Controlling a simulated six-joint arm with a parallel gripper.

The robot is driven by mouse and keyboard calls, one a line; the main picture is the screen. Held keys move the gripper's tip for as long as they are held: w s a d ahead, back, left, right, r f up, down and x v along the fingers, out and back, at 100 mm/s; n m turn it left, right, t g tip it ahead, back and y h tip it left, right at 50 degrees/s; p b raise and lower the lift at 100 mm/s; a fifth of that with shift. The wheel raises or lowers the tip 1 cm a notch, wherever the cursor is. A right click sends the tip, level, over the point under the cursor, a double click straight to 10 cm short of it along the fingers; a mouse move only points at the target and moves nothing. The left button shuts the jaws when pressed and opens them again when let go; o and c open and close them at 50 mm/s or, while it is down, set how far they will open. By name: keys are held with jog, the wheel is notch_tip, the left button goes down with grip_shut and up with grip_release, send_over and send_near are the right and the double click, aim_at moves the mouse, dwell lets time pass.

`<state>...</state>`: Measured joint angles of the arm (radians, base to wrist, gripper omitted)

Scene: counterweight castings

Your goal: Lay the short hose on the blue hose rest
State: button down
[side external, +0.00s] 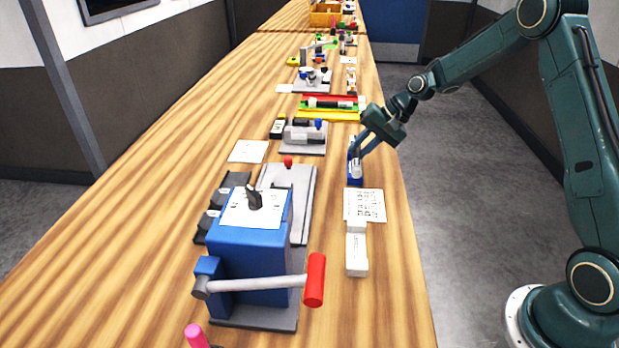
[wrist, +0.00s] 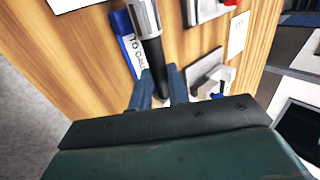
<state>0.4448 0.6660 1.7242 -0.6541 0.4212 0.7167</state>
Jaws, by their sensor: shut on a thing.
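My gripper (side external: 361,152) is low over the right side of the bench, its fingers pointing down. In the wrist view the fingers (wrist: 162,88) are closed around a dark tube with a silver-grey end fitting, which looks like the short hose (wrist: 149,32). Its far end is hidden by the gripper. A blue piece with a white label, apparently the blue hose rest (wrist: 124,30), lies right beside the hose. In the side view the blue rest (side external: 355,183) is under the gripper, with the hose's pale part (side external: 356,170) over it. I cannot tell whether they touch.
Red, green and yellow strips (side external: 331,114) bearing a dark tube lie behind. A grey fixture (side external: 303,137) stands to the left. A printed sheet (side external: 365,205) and a white block (side external: 356,254) lie nearer the camera. A blue press with a red-handled lever (side external: 250,255) stands front left.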

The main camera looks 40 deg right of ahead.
jog(key=shift+f, duration=0.7)
dwell(0.3)
jog(key=c, duration=1.3)
grip_release()
jog(key=shift+o, duration=0.2)
jog(key=shift+r, duration=0.1)
notch_tip(320, 180, up, 7)
